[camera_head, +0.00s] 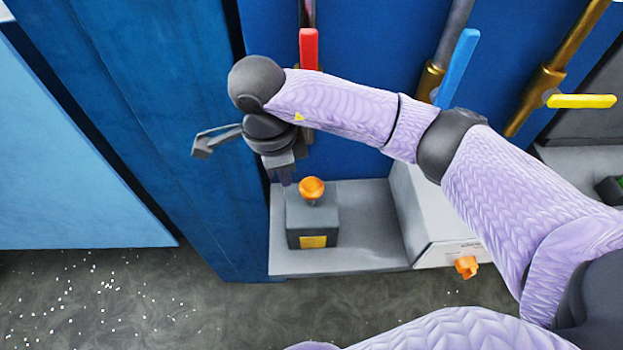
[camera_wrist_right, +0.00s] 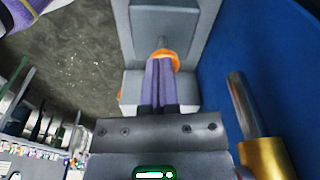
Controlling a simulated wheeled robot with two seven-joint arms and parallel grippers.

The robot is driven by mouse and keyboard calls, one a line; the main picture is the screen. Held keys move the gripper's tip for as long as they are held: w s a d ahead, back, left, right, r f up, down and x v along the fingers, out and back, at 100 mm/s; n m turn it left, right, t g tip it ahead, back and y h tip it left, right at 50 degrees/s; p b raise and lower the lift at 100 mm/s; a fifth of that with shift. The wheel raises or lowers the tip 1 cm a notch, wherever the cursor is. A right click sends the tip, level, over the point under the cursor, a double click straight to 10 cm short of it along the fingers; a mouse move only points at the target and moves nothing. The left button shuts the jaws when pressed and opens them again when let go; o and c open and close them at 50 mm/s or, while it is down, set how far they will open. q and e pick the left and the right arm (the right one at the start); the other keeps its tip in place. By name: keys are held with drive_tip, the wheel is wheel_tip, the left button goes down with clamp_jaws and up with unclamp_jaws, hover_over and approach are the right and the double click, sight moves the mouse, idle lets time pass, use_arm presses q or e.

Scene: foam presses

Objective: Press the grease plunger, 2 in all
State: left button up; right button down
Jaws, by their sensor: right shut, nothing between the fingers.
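The grease plunger is an orange round knob (camera_head: 312,188) on a short stem. It stands up from a small dark grey box (camera_head: 298,222) with a yellow label. My right gripper (camera_head: 287,178) is shut and empty, pointing down just left of the knob in the head view. In the right wrist view the shut lavender fingers (camera_wrist_right: 158,75) overlap the front of the orange knob (camera_wrist_right: 165,55). I cannot tell whether they touch it. The knob looks raised on its stem. My left gripper is not in view.
A grey shelf (camera_head: 365,255) carries the box. A sloped grey housing (camera_head: 440,215) with another orange knob (camera_head: 466,266) stands to the right. Red (camera_head: 309,48), blue (camera_head: 457,68) and yellow (camera_head: 582,101) handles sit behind. A blue wall (camera_head: 190,130) closes the left side.

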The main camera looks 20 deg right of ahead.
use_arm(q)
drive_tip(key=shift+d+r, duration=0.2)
use_arm(e)
drive_tip(key=r, duration=0.4)
drive_tip(key=shift+a+r, duration=0.25)
drive_tip(key=shift+r, duration=0.05)
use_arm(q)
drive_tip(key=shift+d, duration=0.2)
